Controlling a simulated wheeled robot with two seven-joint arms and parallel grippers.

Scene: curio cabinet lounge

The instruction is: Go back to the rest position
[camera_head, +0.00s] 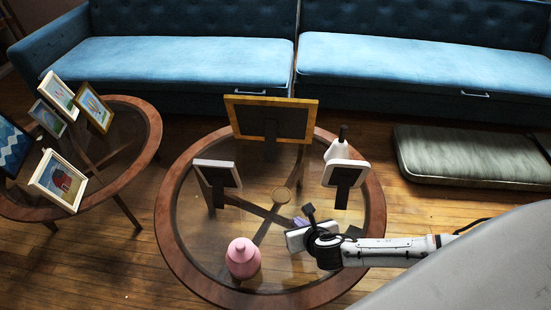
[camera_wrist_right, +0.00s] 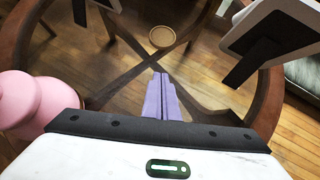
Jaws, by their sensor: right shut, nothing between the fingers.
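My right gripper (camera_head: 301,221) reaches in from the right over the round glass table (camera_head: 173,249). Its purple fingers (camera_wrist_right: 161,98) are shut together with nothing between them in the right wrist view. A pink bottle (camera_head: 243,259) stands on the glass to the left of the gripper, and it also shows at the left edge of the right wrist view (camera_wrist_right: 28,103). My left gripper is not in view.
The table also bears a large gold frame (camera_head: 271,101), two small white-edged frames (camera_head: 217,166) (camera_head: 345,166), a white bottle (camera_head: 337,150) and a small round brass-coloured item (camera_head: 281,194). A second table with several pictures is left. Blue sofas (camera_head: 190,62) stand behind; a cushion (camera_head: 465,158) lies right.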

